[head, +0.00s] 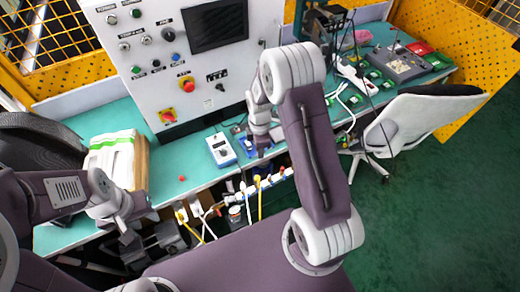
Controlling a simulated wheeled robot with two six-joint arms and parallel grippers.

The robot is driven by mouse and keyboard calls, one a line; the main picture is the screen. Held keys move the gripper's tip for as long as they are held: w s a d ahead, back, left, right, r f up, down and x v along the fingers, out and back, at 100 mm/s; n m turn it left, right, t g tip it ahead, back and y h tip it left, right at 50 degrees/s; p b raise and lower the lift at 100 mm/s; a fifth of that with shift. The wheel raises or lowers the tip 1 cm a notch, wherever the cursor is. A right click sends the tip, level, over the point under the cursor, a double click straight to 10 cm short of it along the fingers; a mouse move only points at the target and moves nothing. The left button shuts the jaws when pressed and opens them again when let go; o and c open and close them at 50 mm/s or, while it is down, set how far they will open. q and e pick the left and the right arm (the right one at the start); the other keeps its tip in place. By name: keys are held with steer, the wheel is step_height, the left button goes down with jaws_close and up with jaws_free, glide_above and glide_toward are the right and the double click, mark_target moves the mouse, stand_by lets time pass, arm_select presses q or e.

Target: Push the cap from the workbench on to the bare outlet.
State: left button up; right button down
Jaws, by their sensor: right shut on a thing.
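My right gripper (262,150) reaches down to the front part of the workbench (165,190), beside a small blue item (248,147). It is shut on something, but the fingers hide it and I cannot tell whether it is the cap. A small red piece (182,178), possibly a cap, lies alone on the green bench top near the front edge. Below that edge runs a pipe with several outlets (264,184), some with white or yellow hoses. I cannot tell which outlet is bare. My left gripper (130,240) hangs in front of the bench at the left; its opening is unclear.
A white control cabinet (150,75) with a screen stands behind the bench. A blue-white meter (221,150) lies left of my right gripper. A paper stack (112,158) lies at the left. A grey chair (425,115) stands at the right.

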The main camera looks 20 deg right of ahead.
mark_target(270, 176)
steer(key=s+d+f+n, duration=0.1)
steer(key=d+f+n, duration=0.3)
steer(key=f+n, duration=0.3)
step_height(270, 176, down, 4)
steer(key=shift+f+n+b, duration=0.1)
steer(key=shift+n+b, duration=0.25)
steer(key=shift+n, duration=0.05)
steer(key=shift+s+f, duration=0.1)
steer(key=shift+s, duration=0.05)
steer(key=shift+d+f+b, duration=0.1)
steer(key=shift+f+b, duration=2.05)
steer(key=shift+f, duration=0.4)
steer(key=shift+f+b, duration=0.55)
steer(key=shift+f, duration=0.2)
steer(key=c, duration=1.3)
jaws_free()
steer(key=shift+c, duration=0.2)
